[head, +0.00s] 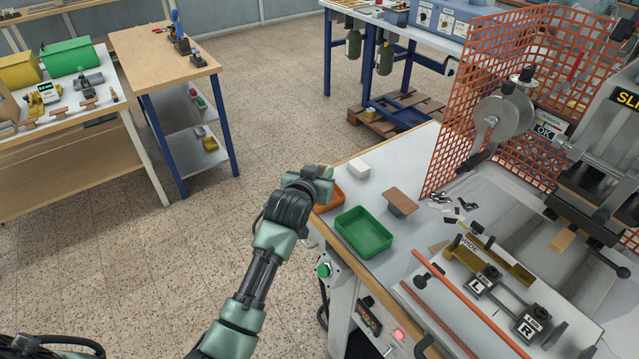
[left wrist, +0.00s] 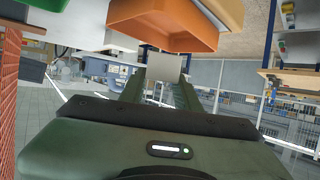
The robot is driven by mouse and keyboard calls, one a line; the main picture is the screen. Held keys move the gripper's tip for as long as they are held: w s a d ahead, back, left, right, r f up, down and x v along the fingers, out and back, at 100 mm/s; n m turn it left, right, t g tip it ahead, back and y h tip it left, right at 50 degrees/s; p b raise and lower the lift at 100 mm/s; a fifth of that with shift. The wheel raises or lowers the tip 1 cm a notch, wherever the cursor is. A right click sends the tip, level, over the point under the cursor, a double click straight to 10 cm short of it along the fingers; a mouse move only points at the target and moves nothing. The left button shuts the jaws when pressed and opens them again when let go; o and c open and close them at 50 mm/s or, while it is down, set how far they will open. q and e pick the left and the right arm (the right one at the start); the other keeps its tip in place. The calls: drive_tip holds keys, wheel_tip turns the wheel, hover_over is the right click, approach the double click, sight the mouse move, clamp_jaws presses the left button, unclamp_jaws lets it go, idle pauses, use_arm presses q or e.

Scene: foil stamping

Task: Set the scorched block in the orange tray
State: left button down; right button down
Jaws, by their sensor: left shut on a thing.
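My left gripper (head: 322,172) is over the near left corner of the worktable, at the orange tray (head: 331,196). It is shut on a small block (head: 326,171), tan in the head view. In the left wrist view a pale grey face of the block (left wrist: 164,67) shows between the fingertips (left wrist: 162,88). I cannot make out scorch marks on it. The orange tray also shows in the left wrist view (left wrist: 165,25), close to the block; whether they touch is unclear. The gripper hides part of the tray in the head view. My right gripper is not in view.
A green tray (head: 364,232) stands beside the orange one. A white block (head: 359,168) and a brown-topped block (head: 400,201) lie nearby on the worktable (head: 380,187). An orange mesh guard (head: 500,70) and the stamping press (head: 590,190) stand to the right.

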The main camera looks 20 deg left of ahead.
use_arm(q)
wheel_tip(320, 180, down, 4)
drive_tip(key=shift+f+p, duration=0.25)
drive_tip(key=shift+p, duration=0.1)
drive_tip(key=c, duration=1.3)
unclamp_jaws()
drive_tip(key=shift+f, duration=0.1)
